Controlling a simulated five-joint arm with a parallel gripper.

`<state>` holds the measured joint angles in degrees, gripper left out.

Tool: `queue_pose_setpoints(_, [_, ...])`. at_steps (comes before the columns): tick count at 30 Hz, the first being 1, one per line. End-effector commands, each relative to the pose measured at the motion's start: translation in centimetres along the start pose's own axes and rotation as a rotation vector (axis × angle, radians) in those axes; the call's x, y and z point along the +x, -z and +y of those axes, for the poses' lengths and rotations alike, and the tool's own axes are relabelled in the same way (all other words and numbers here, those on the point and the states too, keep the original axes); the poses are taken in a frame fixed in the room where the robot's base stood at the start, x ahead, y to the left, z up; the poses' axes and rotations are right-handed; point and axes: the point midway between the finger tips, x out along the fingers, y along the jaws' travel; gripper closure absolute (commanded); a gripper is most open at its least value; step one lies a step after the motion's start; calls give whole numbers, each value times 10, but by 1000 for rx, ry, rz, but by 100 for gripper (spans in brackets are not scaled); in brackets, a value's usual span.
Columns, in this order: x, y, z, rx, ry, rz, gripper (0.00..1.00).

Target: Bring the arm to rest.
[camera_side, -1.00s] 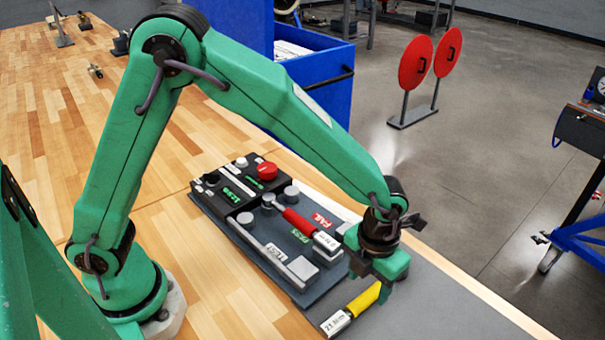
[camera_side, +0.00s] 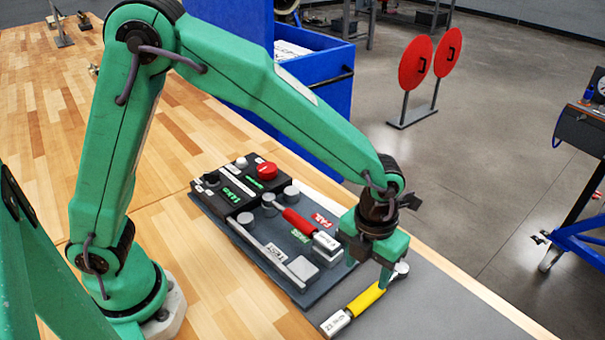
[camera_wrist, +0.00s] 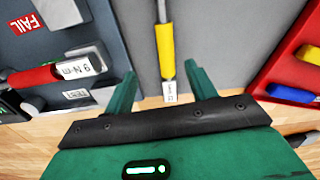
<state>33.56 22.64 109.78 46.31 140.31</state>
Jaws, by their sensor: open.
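My gripper (camera_side: 367,275) is open and empty, pointing down above the yellow-handled wrench (camera_side: 367,299). In the wrist view, the two fingers of my gripper (camera_wrist: 160,76) stand wide apart. The yellow handle (camera_wrist: 165,48) shows beyond and between them, with its white label end nearest me. That wrench lies on the grey mat (camera_side: 440,305), and its silver head shows beside the far finger. How high the fingertips are above it is hard to tell.
A red-handled wrench (camera_side: 294,220) lies on the dark test board (camera_side: 255,262), left of my gripper. A black box with a red knob (camera_side: 266,170) stands at the board's back. A red, yellow and blue object (camera_wrist: 296,75) lies at right in the wrist view.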

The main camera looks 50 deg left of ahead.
Motion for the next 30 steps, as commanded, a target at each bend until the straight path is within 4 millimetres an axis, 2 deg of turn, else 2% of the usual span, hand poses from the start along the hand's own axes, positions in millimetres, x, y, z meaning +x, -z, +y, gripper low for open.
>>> queue_pose_setpoints(5, [-26, -4, 22, -220, 26, -29, 44])
queue_pose_setpoints(14, [-76, -3, 72, -735, 94, -77, 44])
queue_pose_setpoints(21, [-108, 7, 112, -1153, 166, -103, 44])
queue_pose_setpoints(30, [-140, 28, 160, -1672, 278, -115, 44])
